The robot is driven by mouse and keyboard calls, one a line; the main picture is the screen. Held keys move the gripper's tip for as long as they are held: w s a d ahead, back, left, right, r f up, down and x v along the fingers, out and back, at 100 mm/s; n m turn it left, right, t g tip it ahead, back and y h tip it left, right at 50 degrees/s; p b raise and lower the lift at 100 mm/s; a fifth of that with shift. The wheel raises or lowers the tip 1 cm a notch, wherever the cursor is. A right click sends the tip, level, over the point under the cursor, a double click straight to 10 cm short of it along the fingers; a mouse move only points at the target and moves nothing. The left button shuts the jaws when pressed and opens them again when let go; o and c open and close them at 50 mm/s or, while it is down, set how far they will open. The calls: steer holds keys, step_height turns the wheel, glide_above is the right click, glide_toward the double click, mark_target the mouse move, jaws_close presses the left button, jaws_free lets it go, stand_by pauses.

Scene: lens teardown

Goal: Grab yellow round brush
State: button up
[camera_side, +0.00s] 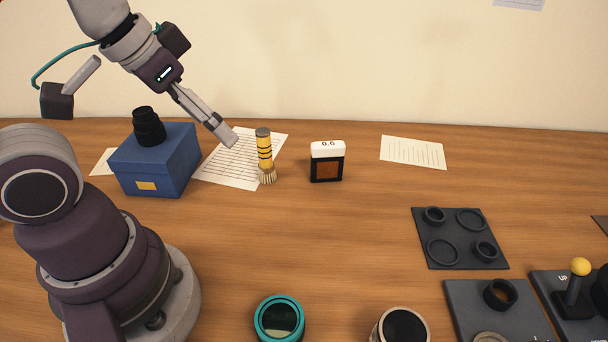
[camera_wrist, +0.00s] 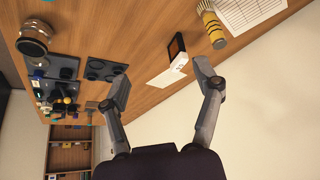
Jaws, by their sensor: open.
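The yellow round brush (camera_side: 264,152) stands upright, bristles down, with black bands and a grey top. It stands at the edge of a lined paper sheet on the wooden table. In the wrist view the brush (camera_wrist: 212,25) shows at the upper right, beyond one fingertip. My gripper (camera_side: 228,136) is up and to the left of the brush in the side view, apart from it. In the wrist view my gripper (camera_wrist: 162,82) has its two fingers spread wide with nothing between them.
A blue box (camera_side: 160,160) with a black lens (camera_side: 148,127) on top stands left of the brush. A small black-and-white block marked 0.6 (camera_side: 327,161) stands close to its right. A dark ring tray (camera_side: 460,260) lies farther right. The middle of the table is clear.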

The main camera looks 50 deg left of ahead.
steer(key=n+g, duration=0.6)
steer(key=n, duration=1.2)
glide_above(266, 158)
steer(key=f, duration=0.8)
steer(key=shift+s+a, duration=0.1)
steer(key=shift+a, duration=0.15)
steer(key=f, duration=0.7)
steer(key=w+f, duration=0.1)
steer(key=f, duration=0.2)
steer(key=shift+a+f, duration=0.15)
steer(key=shift+a, duration=0.15)
jaws_close()
